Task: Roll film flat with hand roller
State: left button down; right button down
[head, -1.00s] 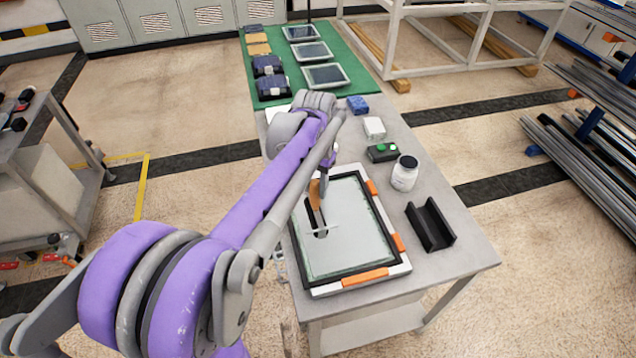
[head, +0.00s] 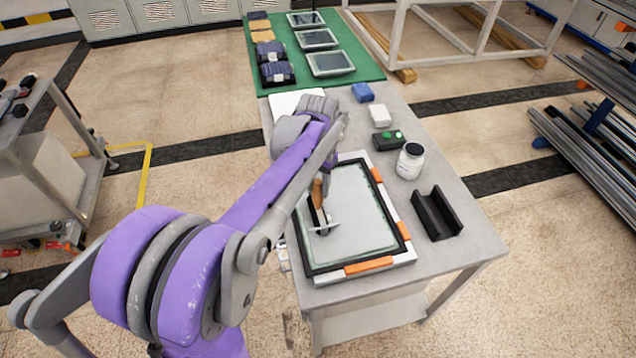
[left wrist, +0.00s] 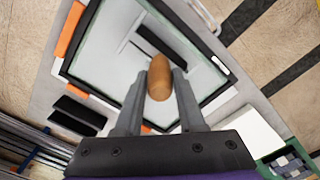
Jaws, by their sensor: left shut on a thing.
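The panel is pale, grey-green, in a black frame with white and orange edging. My left gripper (head: 321,180) is shut on the handle. In the left wrist view its two grey fingers (left wrist: 158,88) clasp the handle (left wrist: 160,76), with the panel (left wrist: 120,75) beneath. My right gripper is not in view.
On the grey table (head: 465,262), a black channel-shaped holder (head: 437,215) and a white bottle (head: 410,161) stand right of the panel. Behind are a green-button box (head: 388,140), a white block (head: 380,115) and a blue block (head: 362,92). A green mat (head: 365,70) with framed panels lies farther back.

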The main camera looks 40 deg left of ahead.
pick_arm(q)
jog(key=shift+f, duration=0.35)
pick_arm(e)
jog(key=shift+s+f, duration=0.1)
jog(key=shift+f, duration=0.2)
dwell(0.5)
pick_arm(q)
jog(key=shift+w+d, duration=0.1)
jog(key=shift+w+d+r, duration=0.1)
jog(key=shift+w+d, duration=0.5)
jog(key=shift+w, duration=0.15)
jog(key=shift+w+d, duration=0.55)
jog(key=shift+w, duration=0.2)
jog(key=shift+s+a+b, duration=0.2)
jog(key=shift+s+a, duration=0.45)
jog(key=shift+s, duration=0.2)
jog(key=shift+s+a+b, duration=0.15)
jog(key=shift+s+a, duration=0.45)
jog(key=shift+s, duration=0.2)
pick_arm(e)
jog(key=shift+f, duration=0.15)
